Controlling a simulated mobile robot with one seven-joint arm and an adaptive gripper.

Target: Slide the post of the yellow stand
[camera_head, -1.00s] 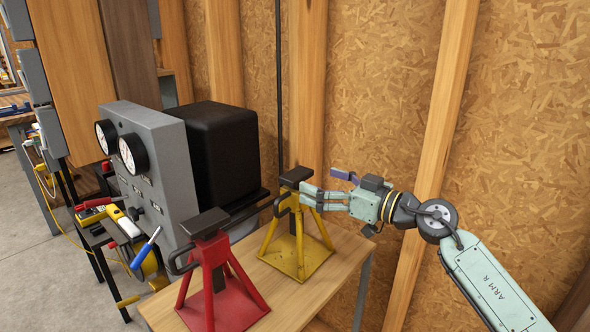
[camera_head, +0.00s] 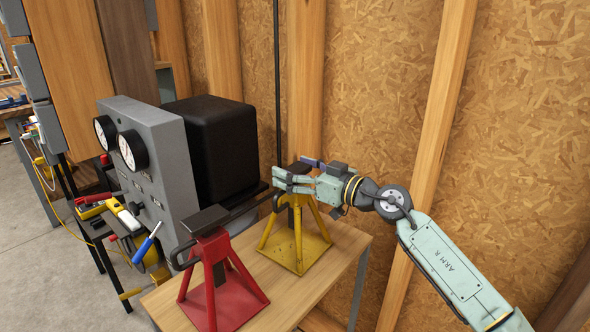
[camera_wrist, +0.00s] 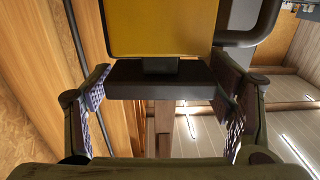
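The yellow stand (camera_head: 297,248) stands upright on the wooden bench. In the wrist view, my gripper (camera_wrist: 163,72) is open. Its two patterned fingers are on either side of the post's dark top block (camera_wrist: 160,80), with the stand's yellow body (camera_wrist: 160,28) beyond. The fingertips are very close to the block's ends; I cannot tell if they touch. A dark curved handle (camera_wrist: 262,30) is beside the right finger.
A red stand (camera_head: 222,285) is at the bench's front left. A grey gauge panel (camera_head: 165,165) and a black box (camera_head: 212,145) stand left of the yellow stand. The bench top (camera_head: 335,262) is clear to its right, with a wall of wood board behind.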

